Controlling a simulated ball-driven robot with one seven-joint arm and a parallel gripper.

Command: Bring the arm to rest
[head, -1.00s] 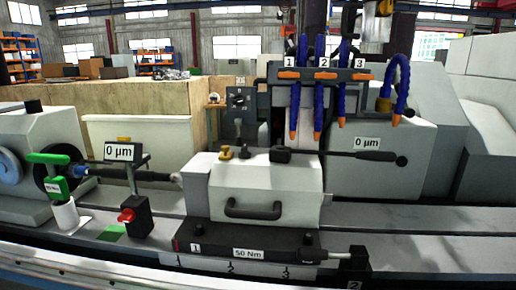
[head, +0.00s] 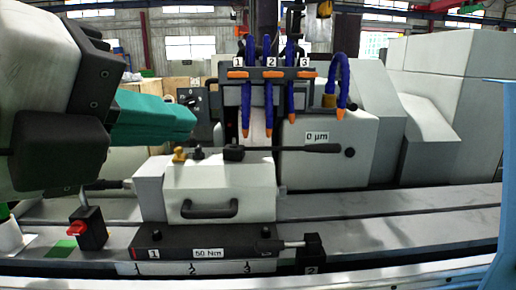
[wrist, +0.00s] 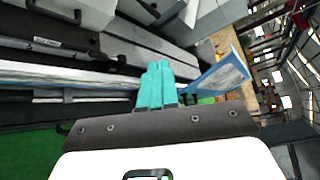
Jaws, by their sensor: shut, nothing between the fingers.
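My gripper (head: 188,118) comes in from the left of the head view on my pale, dark-jointed arm. Its teal fingers point right, in front of the grinder's left part. In the wrist view my gripper (wrist: 158,68) shows its two teal fingers side by side, shut with nothing between them. It looks clear of the machine. The white grinder cover (head: 215,190) with its dark handle stands right of and below the fingers in the head view. The arm hides the left headstock area.
Blue hoses (head: 268,95) numbered 1 to 3 hang above the cover. A black lever (head: 290,149) reaches right. A red-knobbed black block (head: 91,228) stands at lower left. The rail on the right (head: 400,203) is bare. A blue panel (wrist: 226,72) stands beyond my fingers.

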